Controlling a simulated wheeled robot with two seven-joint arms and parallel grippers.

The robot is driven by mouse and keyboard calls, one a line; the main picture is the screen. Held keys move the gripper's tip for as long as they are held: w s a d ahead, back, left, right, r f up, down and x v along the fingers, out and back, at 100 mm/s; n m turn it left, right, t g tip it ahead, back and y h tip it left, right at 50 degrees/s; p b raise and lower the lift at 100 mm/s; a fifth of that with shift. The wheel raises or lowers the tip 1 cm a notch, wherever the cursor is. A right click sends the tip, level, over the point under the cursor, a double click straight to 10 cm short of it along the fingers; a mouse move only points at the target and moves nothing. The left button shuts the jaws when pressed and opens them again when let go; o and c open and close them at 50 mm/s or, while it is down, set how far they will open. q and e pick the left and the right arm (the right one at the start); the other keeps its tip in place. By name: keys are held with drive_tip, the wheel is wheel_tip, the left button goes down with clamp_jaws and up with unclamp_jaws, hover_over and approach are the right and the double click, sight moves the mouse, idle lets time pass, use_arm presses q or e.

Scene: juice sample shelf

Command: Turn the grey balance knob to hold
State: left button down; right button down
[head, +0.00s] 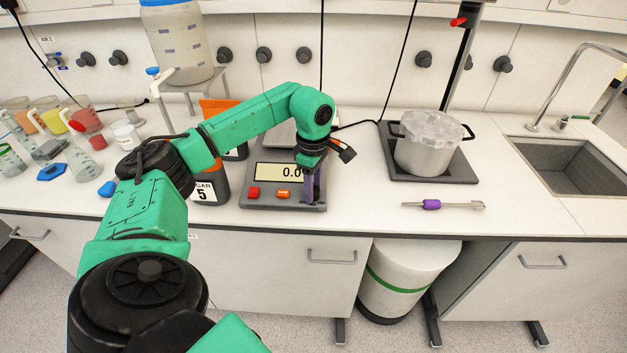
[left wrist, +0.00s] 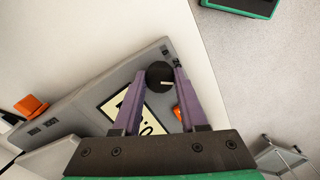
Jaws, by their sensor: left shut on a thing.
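The grey balance (head: 258,203) stands near the counter's front edge, its display (head: 276,172) partly covered by my gripper and reading 0.0 as far as it shows. My left gripper (head: 312,192) points down at the right part of its front panel. In the left wrist view the dark grey knob (left wrist: 158,74) sits between the two purple fingers of my left gripper (left wrist: 162,82), which is shut on it. A pale pointer line shows on the knob. Any labels around the knob are hidden or too small to read. My right gripper is out of view.
A red button (head: 254,192) and an orange button (head: 283,194) are on the balance's front, left of my gripper. A dark jar marked 5 (head: 206,190) stands close to its left.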

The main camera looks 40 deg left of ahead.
use_arm(q)
drive_tip(key=shift+w+r+m, duration=0.1)
drive_tip(key=shift+r+m, duration=0.05)
drive_tip(key=shift+m, duration=1.05)
drive_tip(key=c, duration=0.7)
unclamp_jaws()
drive_tip(key=shift+o, duration=1.3)
